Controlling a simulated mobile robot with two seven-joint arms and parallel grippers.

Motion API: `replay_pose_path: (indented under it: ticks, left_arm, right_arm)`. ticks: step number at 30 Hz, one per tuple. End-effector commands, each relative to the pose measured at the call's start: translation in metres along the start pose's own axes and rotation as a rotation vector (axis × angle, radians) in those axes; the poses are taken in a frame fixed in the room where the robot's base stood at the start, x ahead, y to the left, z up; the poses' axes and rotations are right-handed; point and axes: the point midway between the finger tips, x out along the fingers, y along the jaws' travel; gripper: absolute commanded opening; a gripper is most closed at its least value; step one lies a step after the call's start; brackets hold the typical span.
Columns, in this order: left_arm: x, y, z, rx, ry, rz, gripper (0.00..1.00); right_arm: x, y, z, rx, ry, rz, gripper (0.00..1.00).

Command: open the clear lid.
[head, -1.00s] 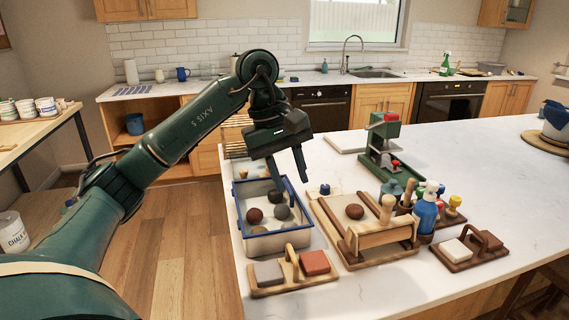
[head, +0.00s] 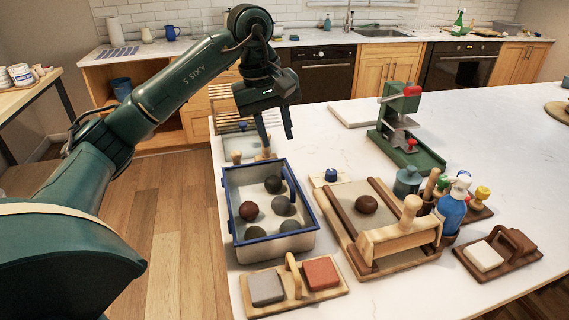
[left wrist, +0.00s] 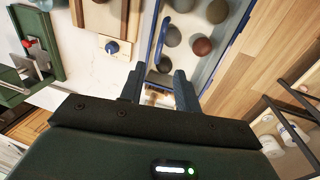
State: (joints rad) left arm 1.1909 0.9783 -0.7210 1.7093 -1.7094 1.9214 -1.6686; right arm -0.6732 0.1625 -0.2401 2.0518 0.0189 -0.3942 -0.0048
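A pale bin with a blue rim (head: 232,210) stands near the counter's left edge, with several clay balls (head: 274,184) inside. A blue bar (head: 289,186), which looks like a handle, shows at the bin's right side; it also shows in the left wrist view (left wrist: 161,41). The clear lid itself is hard to make out; it seems to lie over the balls. My left gripper (head: 279,139) is open and empty, fingers pointing down near the bin's far end. In the left wrist view its fingers (left wrist: 159,69) are apart with nothing between them. My right gripper is not in view.
Two blocks on a wooden holder (head: 284,306) lie in front.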

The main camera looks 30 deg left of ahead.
Motion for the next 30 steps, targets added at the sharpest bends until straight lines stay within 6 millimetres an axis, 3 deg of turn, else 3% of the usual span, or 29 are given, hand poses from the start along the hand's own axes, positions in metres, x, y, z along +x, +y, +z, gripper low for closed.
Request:
replay_pose_path:
  ticks: [6, 13, 26, 30]
  left_arm:
    - [0.048, -0.001, 0.001, 0.000, -0.004, -0.004, 0.33]
    - [0.082, 0.000, 0.001, 0.001, -0.002, -0.002, 0.33]
    - [0.093, 0.000, 0.000, 0.001, 0.000, 0.001, 0.33]
    - [0.092, 0.000, 0.000, 0.001, 0.000, 0.001, 0.22]
  right_arm:
    - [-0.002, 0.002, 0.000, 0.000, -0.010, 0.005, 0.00]
    - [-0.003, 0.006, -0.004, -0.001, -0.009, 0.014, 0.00]
    - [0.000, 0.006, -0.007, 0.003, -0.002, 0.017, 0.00]
    - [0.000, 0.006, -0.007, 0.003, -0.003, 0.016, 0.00]
